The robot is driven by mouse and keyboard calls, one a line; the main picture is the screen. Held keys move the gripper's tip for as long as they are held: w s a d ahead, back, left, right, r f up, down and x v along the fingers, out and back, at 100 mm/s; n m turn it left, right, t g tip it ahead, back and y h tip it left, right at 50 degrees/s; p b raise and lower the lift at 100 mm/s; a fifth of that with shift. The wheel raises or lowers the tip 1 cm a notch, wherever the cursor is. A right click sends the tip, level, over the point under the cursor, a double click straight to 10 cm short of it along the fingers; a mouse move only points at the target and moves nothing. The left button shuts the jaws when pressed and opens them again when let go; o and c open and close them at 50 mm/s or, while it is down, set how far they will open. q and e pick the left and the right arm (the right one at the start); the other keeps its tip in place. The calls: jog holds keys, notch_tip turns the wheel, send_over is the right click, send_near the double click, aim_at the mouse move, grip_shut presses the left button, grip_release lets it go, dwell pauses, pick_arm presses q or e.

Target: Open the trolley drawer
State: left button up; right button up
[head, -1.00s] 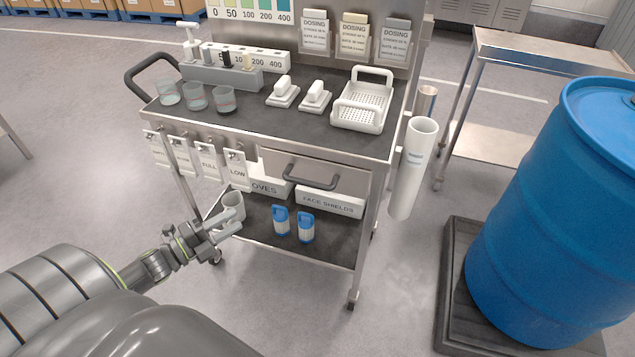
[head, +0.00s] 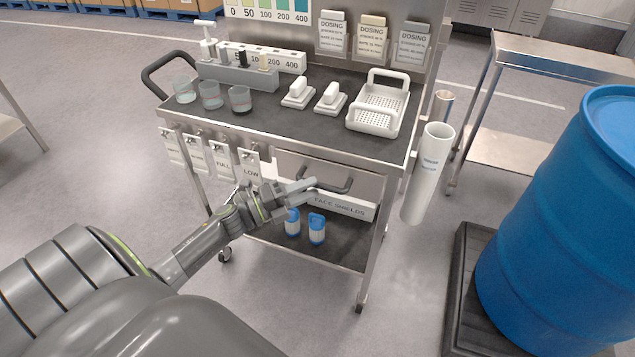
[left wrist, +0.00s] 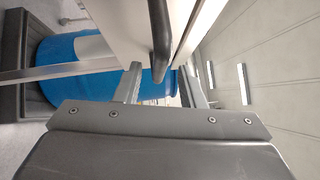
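The trolley (head: 375,150) stands in front of me with its metal drawer front (head: 367,187) under the dark top. The drawer looks shut, flush with the frame. Its dark bar handle (head: 343,187) sits on the drawer front. My left gripper (head: 312,188) is at the left part of the handle, its fingers pointing right and partly covering it. In the left wrist view the handle (left wrist: 160,40) reaches down between the two spread fingers (left wrist: 162,84). The gripper is open; I cannot tell whether a finger touches the handle. My right gripper is not in view.
Hanging tags (head: 222,160) are left of the drawer. A white tube (head: 425,175) hangs on the trolley's right side. A blue drum (head: 560,220) stands right. Floor before the trolley is clear.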

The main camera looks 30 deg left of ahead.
aim_at(318, 186)
pick_arm(q)
jog(key=shift+x, duration=1.55)
jog(key=shift+c, duration=0.2)
grip_shut()
